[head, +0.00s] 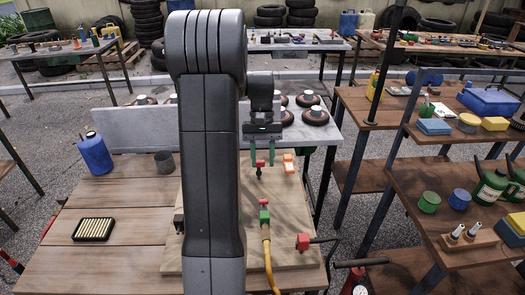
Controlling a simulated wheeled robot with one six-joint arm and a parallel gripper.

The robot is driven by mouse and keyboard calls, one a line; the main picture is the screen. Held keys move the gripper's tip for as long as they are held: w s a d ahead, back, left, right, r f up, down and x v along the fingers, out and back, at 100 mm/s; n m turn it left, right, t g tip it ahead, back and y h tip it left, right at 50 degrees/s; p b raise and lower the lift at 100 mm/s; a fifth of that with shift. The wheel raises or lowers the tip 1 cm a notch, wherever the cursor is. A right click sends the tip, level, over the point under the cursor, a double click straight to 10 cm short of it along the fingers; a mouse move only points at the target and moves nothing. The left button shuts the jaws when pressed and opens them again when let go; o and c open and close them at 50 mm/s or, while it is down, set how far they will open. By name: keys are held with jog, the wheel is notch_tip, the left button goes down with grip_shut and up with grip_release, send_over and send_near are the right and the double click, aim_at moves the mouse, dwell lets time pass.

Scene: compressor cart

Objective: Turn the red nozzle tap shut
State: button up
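My gripper (262,163) hangs over the wooden board with two thin green fingers pointing down. The fingers are apart, with nothing visible held between them. Nearer the camera, a green fitting (264,216) with a red top (263,202) joins a yellow hose (268,255).
An orange-and-white item (288,164) lies right of the gripper. Crowded shelves (455,195) stand to the right. My arm hides the board's left part.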

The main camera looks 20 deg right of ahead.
aim_at(263, 200)
jog(key=shift+v, duration=1.15)
jog(key=x, duration=1.4)
jog(key=shift+r+p, duration=0.1)
jog(key=shift+p, duration=0.2)
jog(key=shift+r, duration=0.15)
